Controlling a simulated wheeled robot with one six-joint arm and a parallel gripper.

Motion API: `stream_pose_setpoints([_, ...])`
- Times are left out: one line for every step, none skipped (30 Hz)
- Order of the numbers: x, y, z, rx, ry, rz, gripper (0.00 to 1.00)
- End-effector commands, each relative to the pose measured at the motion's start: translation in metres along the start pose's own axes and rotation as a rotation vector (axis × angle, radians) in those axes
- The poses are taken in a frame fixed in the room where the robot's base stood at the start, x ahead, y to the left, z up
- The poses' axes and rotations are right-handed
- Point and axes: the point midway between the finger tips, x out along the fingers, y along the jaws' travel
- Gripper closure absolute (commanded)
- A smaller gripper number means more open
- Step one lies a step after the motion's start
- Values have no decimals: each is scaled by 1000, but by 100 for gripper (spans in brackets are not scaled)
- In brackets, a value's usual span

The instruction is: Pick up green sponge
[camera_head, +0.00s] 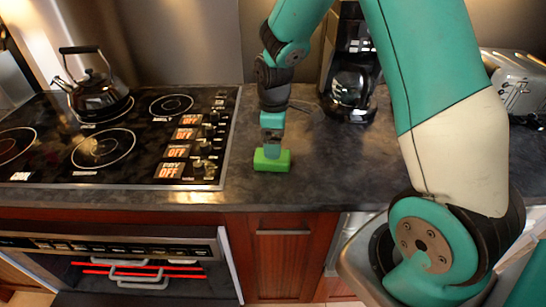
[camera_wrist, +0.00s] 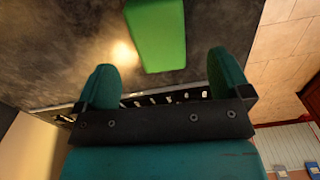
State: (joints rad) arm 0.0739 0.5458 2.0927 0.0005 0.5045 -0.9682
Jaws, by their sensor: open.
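The green sponge (camera_head: 272,161) is a small bright block on the dark counter, just right of the stove. In the wrist view the sponge (camera_wrist: 157,34) shows at the top centre, ahead of the fingertips and roughly in line with the gap between them. My gripper (camera_head: 272,147) is just above or behind the sponge in the head view; whether it touches cannot be told. In the wrist view my gripper (camera_wrist: 168,75) has its two teal fingers wide apart, with nothing between them.
The stove (camera_head: 130,135) with a kettle (camera_head: 92,85) stands to the left. A coffee maker (camera_head: 350,90) is behind right, and a toaster (camera_head: 515,80) is far right. The counter (camera_head: 335,165) right of the sponge is clear. An oven door (camera_head: 120,265) is below the stove.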

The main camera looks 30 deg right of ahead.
Motion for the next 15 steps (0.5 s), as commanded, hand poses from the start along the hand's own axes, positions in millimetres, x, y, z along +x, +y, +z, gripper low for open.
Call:
stream_pose_setpoints([4, 0, 0, 0, 0, -1, 4])
stream_pose_setpoints([6, 0, 0, 0, 0, -1, 4])
stream_pose_setpoints([8, 0, 0, 0, 0, -1, 4])
stream_pose_setpoints([10, 0, 0, 0, 0, -1, 4])
stream_pose_setpoints([11, 0, 0, 0, 0, 0, 4])
stream_pose_setpoints([14, 0, -1, 0, 0, -1, 4])
stream_pose_setpoints([18, 0, -1, 0, -1, -3, 4])
stream_pose_setpoints([21, 0, -1, 0, -1, -3, 4])
stream_pose_setpoints([27, 0, -2, 0, -2, -4, 4])
stream_pose_setpoints([31, 0, -3, 0, -2, -3, 4])
stream_pose_setpoints([36, 0, -3, 0, -2, -4, 4])
stream_pose_setpoints([42, 0, -3, 0, -1, -3, 4])
stream_pose_setpoints([46, 1, -3, 0, -1, -3, 4])
stream_pose_setpoints([50, 1, -3, 0, -1, -2, 4])
stream_pose_setpoints([54, 1, -4, 0, 0, -1, 4])
